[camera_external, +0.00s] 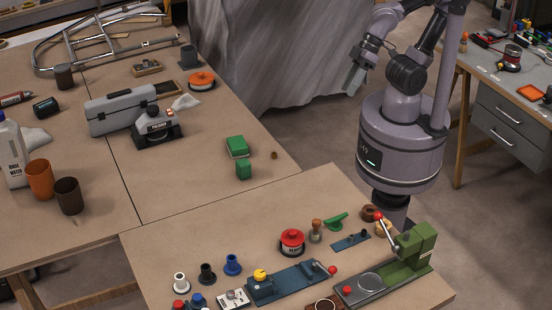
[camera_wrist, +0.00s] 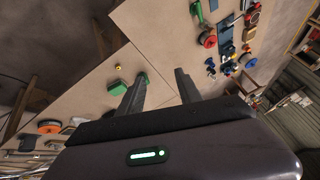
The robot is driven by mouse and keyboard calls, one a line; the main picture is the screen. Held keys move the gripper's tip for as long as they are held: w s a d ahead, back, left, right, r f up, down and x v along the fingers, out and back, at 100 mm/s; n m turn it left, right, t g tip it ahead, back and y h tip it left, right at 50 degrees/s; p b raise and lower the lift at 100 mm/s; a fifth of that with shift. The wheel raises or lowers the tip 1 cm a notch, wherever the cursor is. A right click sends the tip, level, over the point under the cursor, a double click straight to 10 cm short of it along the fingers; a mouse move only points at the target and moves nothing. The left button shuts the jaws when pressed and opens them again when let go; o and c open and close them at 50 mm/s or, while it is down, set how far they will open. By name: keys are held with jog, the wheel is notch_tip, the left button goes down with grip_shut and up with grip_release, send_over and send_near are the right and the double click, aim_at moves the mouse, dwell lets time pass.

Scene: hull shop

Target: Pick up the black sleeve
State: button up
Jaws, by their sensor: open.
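The black sleeve (camera_external: 207,273) stands upright on its wider flange near the front left of the near table. A white sleeve (camera_external: 181,283) stands to its left and a blue sleeve (camera_external: 232,264) to its right, all apart. My gripper (camera_external: 354,78) is raised at the upper right of the external view, far from the sleeve and beyond the tables. In the wrist view my gripper (camera_wrist: 163,76) shows two spread fingers with nothing between them. The small sleeves are at the right of that view, too small to tell the black one surely.
The near table (camera_external: 230,236) also holds a red-topped tin (camera_external: 292,241), a blue fixture (camera_external: 290,281) and a green press (camera_external: 410,252). A green block (camera_external: 237,147) and a grey toolbox (camera_external: 121,108) lie on the far table. The near table's back left is bare.

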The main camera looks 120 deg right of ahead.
jog(key=w+d+r+n+t+h+p, duration=0.1)
jog(key=w+r+n+p, duration=0.15)
jog(key=w, duration=0.55)
jog(key=w+d+r+n+t+h+p, duration=0.15)
jog(key=w+n, duration=0.25)
jog(key=w, duration=0.5)
jog(key=w+a+f+n+y+p, duration=0.25)
jog(key=w+a+n, duration=0.25)
jog(key=w+a, duration=0.25)
jog(key=n+g+y+p, duration=0.45)
jog(key=n+g, duration=0.55)
jog(key=n, duration=0.3)
send_near(364, 231)
jog(key=f+b, duration=0.1)
jog(key=b, duration=0.1)
jog(key=f+b, duration=0.1)
jog(key=b, duration=0.1)
jog(key=f+b, duration=0.1)
jog(key=b, duration=0.1)
jog(key=shift+a+m+y, duration=0.25)
jog(key=shift+a, duration=0.05)
jog(key=b+x, duration=0.4)
jog(key=x, duration=0.2)
jog(key=shift+s+r+b, duration=0.1)
jog(key=shift+s+b, duration=0.05)
jog(key=shift+b, duration=0.15)
jog(key=shift+r, duration=0.2)
